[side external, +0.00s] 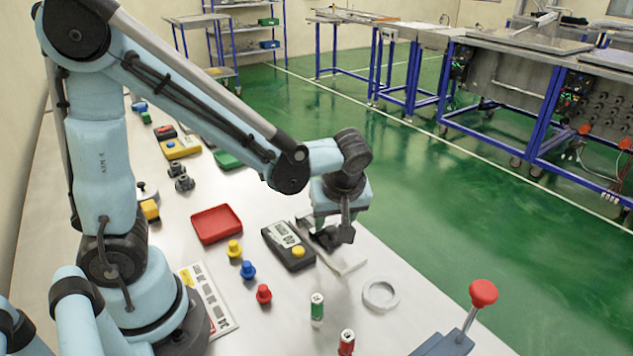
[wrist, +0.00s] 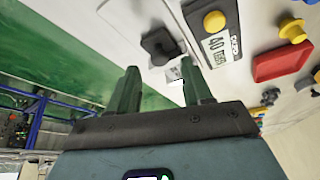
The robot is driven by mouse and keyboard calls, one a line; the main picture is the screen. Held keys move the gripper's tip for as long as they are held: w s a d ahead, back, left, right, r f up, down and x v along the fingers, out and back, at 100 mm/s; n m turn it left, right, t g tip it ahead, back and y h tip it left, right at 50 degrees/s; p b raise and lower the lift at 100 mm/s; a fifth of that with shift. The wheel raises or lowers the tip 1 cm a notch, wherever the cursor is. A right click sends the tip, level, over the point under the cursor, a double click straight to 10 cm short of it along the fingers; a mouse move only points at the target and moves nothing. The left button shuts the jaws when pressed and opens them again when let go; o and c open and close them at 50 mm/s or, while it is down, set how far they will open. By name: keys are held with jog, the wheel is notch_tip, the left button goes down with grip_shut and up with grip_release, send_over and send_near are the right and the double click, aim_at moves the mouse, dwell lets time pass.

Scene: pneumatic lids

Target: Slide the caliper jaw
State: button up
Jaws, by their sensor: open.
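A pale flat bar (side external: 345,262) lies on the table under my gripper (side external: 330,232). I take it for the caliper's beam. A black block with a raised knob, which looks like the sliding jaw (wrist: 160,44), sits on the pale bar in the wrist view. My gripper (wrist: 160,88) also shows there, its two dark green fingers wide apart with nothing gripped between them. The black block lies ahead of the fingertips, roughly in line with the gap, and appears apart from them. In the side view my gripper and wrist partly hide the block and bar.
A black device with a display and yellow button (side external: 288,246) lies close left of the bar. A red tray (side external: 216,224), yellow, blue and red knobs, a white ring (side external: 380,294), green and red cylinders, and a red-knobbed lever (side external: 483,293) stand around. The table edge is close on the right.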

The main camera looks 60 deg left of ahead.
aim_at(328, 233)
jog(key=shift+x, duration=1.25)
grip_shut()
